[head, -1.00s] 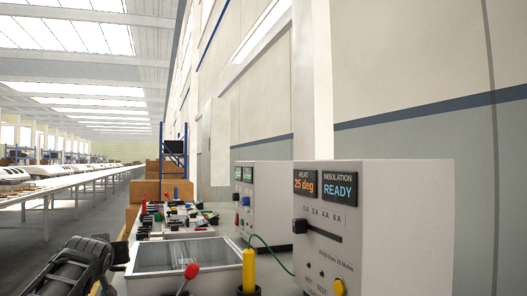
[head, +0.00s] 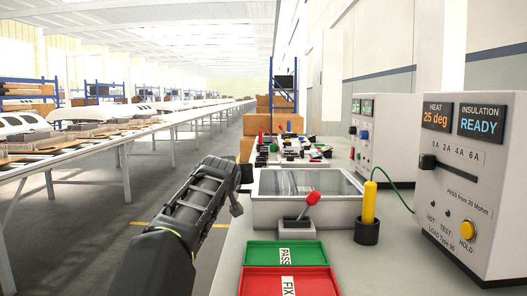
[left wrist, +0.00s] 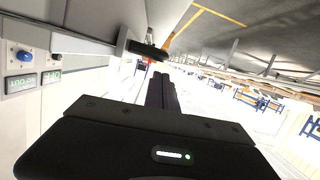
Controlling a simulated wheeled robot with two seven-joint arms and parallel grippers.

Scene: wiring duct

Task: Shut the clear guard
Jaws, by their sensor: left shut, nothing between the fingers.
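The clear guard seems to be the glassy panel (head: 305,182) on top of a silver metal box (head: 275,213) at the bench's left edge. Whether it is flat down or slightly raised I cannot tell. My left gripper (left wrist: 160,80) is shut and empty in the left wrist view. In the head view my left arm reaches up from the lower left, its far end beside the box's left side. A dark handle-like part (left wrist: 148,48) sticks out from a pale edge close to the fingers. My right gripper is in neither view.
A red-knobbed lever (head: 312,198) stands before the box, with a yellow probe in a black holder (head: 367,232) to its right. Green PASS (head: 260,254) and red FIX (head: 310,281) trays lie in front. The tester (head: 475,180) stands right. The aisle (head: 120,230) left is open floor.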

